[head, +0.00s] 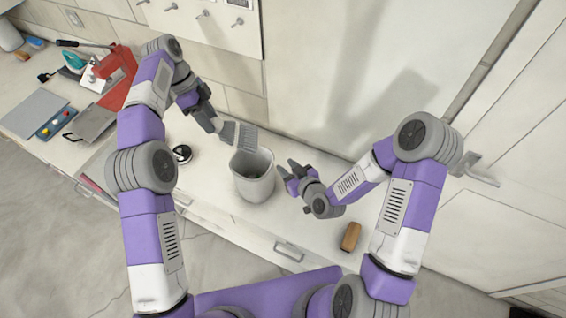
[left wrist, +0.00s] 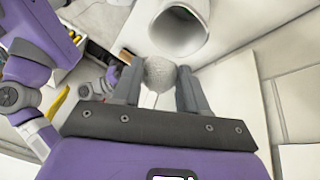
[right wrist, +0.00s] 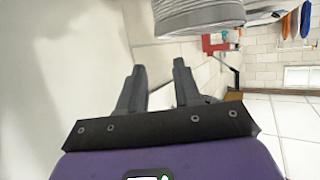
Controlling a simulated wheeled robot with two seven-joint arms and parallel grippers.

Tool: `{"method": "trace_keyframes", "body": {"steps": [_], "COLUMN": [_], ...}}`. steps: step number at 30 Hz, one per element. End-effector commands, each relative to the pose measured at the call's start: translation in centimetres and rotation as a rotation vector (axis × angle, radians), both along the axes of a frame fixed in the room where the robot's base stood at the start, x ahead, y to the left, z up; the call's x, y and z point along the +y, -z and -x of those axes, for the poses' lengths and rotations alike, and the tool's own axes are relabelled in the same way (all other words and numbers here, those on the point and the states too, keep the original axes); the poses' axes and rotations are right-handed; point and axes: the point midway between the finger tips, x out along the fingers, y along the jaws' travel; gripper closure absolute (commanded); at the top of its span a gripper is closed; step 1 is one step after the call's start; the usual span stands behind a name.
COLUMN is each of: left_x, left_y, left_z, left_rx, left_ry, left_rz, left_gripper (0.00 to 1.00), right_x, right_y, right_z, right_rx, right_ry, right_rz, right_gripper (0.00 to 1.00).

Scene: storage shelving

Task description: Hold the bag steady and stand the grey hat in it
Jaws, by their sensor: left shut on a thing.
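The bag (head: 254,182) is a pale grey, open-topped, bin-like vessel standing upright on the counter. Its round mouth faces up, and the bag also shows at the top of the left wrist view (left wrist: 178,32). My left gripper (head: 222,130) is shut on the grey hat (head: 244,136), holding it at the back left of the bag's mouth, above the rim. The hat shows between the fingers in the left wrist view (left wrist: 160,74). My right gripper (head: 284,172) is to the right of the bag, apart from it. Its fingers are open and empty in the right wrist view (right wrist: 160,72).
A black round object (head: 182,153) lies left of the bag. A brown block-like object (head: 351,237) lies at the front right. A red box (head: 118,78), grey boards and tools crowd the counter's left. The wall rises close behind the bag.

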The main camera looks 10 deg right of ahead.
Motion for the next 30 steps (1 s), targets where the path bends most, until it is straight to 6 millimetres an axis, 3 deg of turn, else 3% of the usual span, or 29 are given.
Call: {"method": "trace_keyframes", "body": {"steps": [18, 30], "left_x": [0.0, 0.0], "left_y": [0.0, 0.0], "left_z": [0.0, 0.0], "left_rx": [0.000, 0.000], "left_ry": [0.000, 0.000], "left_rz": [0.000, 0.000], "left_gripper": [1.00, 1.00], "right_x": [3.3, 3.9], "right_y": [3.8, 4.4], "right_z": [-8.6, -10.1], "right_rx": [-0.002, -0.002], "right_ry": [0.000, 0.000], "right_rz": [0.000, 0.000], "right_gripper": [0.67, 0.67]}}
